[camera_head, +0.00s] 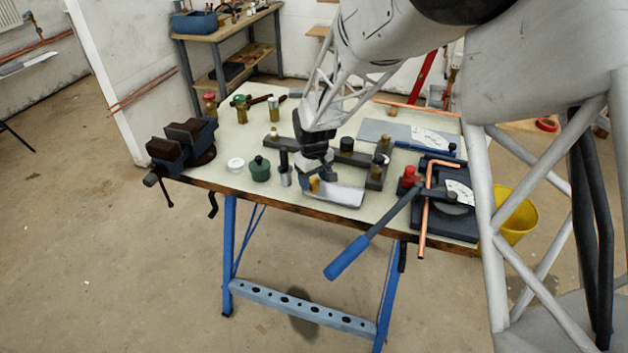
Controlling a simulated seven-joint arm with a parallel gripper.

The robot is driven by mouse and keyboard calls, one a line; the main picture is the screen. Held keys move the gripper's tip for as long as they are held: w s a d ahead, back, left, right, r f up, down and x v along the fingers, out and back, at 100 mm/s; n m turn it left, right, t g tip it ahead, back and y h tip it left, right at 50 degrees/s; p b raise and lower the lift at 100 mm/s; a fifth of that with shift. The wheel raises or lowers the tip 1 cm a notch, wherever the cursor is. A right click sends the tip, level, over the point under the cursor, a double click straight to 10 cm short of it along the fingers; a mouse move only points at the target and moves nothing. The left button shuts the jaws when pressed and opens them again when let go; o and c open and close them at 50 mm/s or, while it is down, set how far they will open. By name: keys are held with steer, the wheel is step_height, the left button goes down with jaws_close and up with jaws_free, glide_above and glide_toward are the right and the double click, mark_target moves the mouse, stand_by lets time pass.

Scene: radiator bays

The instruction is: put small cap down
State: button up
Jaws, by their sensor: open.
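My gripper (316,178) is open, low over the front middle of the workbench (220,145). A small brass-coloured piece (314,185) shows right at its fingertips; I cannot tell whether it touches them or is the small cap. A pale, flat tray-like piece (345,196) lies just right of the fingertips. A small white round cap-like piece (235,165) lies on the bench to the left, apart from my gripper. A dark green rounded piece (260,169) stands beside it. My gripper and arm hide part of the bench behind them.
A grey cylinder (285,174) stands close left of my gripper. A dark rail with fittings (374,178) lies to the right. A pipe bender (365,242) with a blue handle juts past the front edge. A vise (183,146) is at the left corner.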

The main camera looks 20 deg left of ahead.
mark_target(316, 181)
step_height(316, 181, up, 12)
stand_by(0.6)
steer(key=shift+r, duration=0.1)
stand_by(0.4)
steer(key=shift+d, duration=0.1)
steer(key=s+d+r+m+t, duration=0.1)
steer(key=s+d+r+m, duration=0.35)
steer(key=d, duration=0.85)
steer(key=s+d+r+m, duration=0.1)
steer(key=s+d+r, duration=0.55)
steer(key=d, duration=0.65)
steer(key=s+d+m, duration=0.2)
steer(key=s+d, duration=0.6)
steer(key=s, duration=0.2)
steer(key=s+d+m+t, duration=0.1)
steer(key=s+d+m, duration=0.2)
steer(key=s+d, duration=0.5)
steer(key=s, duration=0.2)
steer(key=shift+s+m+t, duration=0.3)
steer(key=shift+s+m, duration=0.05)
